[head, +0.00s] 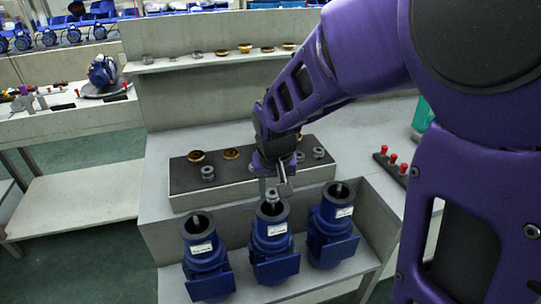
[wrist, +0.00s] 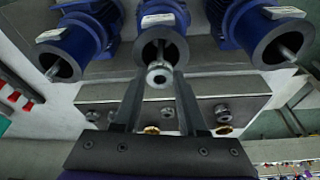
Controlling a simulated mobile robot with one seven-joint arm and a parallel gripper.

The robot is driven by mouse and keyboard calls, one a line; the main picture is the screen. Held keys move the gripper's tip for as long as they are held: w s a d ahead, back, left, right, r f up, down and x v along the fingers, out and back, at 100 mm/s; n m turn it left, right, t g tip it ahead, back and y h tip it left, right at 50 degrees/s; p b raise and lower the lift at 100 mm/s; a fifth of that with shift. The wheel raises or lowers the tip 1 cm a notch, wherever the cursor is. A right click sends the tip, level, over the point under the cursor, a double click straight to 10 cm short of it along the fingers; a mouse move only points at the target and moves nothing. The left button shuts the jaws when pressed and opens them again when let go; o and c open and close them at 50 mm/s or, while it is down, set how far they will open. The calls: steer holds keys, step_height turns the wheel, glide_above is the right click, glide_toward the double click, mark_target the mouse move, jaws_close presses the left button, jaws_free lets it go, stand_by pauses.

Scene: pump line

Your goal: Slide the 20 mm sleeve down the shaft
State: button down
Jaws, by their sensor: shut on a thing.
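A small grey metal sleeve (head: 272,194) is at the mouth of the middle blue pump (head: 273,243). My gripper (head: 273,188) is shut on it from above. In the wrist view the sleeve (wrist: 160,75) sits between the two fingertips, its round hole facing the camera. The shaft of the middle pump (wrist: 160,48) lines up behind it. I cannot tell whether the sleeve is around the shaft's tip or just above it. No size mark on the sleeve can be read.
Blue pumps with bare shafts stand to the left (head: 205,258) and right (head: 332,225), close by. Behind, a dark-topped block (head: 185,178) carries several brass and grey rings. A red-knobbed rack (head: 391,163) lies at the right. A shelf (head: 180,65) holds more rings.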

steer(key=shift+f+b, duration=0.45)
steer(key=shift+f, duration=0.15)
stand_by(0.6)
steer(key=shift+c, duration=1.9)
jaws_free()
